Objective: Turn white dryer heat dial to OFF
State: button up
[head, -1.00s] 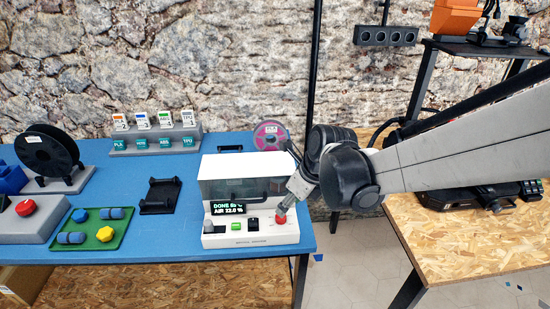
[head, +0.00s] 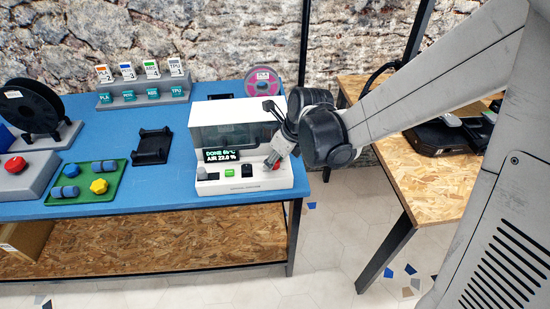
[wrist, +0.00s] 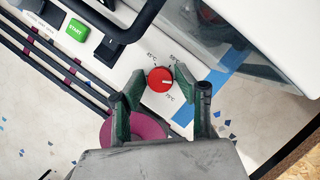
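The white dryer (head: 205,135) stands at the blue table's right end; its display reads DONE and AIR 22.0 %. Its red dial (head: 277,167) is at the front panel's right end, partly hidden by my gripper (head: 271,158). In the wrist view the round red dial (wrist: 157,84) has a white mark pointing right. Temperature labels surround it, one reading about 75°C at lower right; I see no OFF label. My gripper (wrist: 157,76) is open, with a green finger on each side of the dial. I see gaps, but cannot tell whether either finger touches it.
A green START button (wrist: 76,29) and a black switch (wrist: 122,32) are left of the dial. On the blue table (head: 105,140) are a green tray (head: 118,178), a black holder (head: 151,147) and a black spool (head: 32,107). A wooden table (head: 405,172) stands right, across a gap.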

grip_shut()
jog(key=shift+n, duration=0.3)
jog(key=n+g, duration=0.1)
jog(key=n, duration=0.1)
jog(key=n+g+y+b, duration=0.1)
jog(key=n, duration=0.1)
jog(key=shift+w+d+f+n+b, duration=0.1)
jog(key=shift+n+b, duration=0.2)
jog(key=n+g+b, duration=0.1)
jog(key=n+g, duration=0.1)
jog(key=n, duration=0.3)
jog(key=shift+n, duration=0.4)
jog(key=shift+o, duration=2)
grip_release()
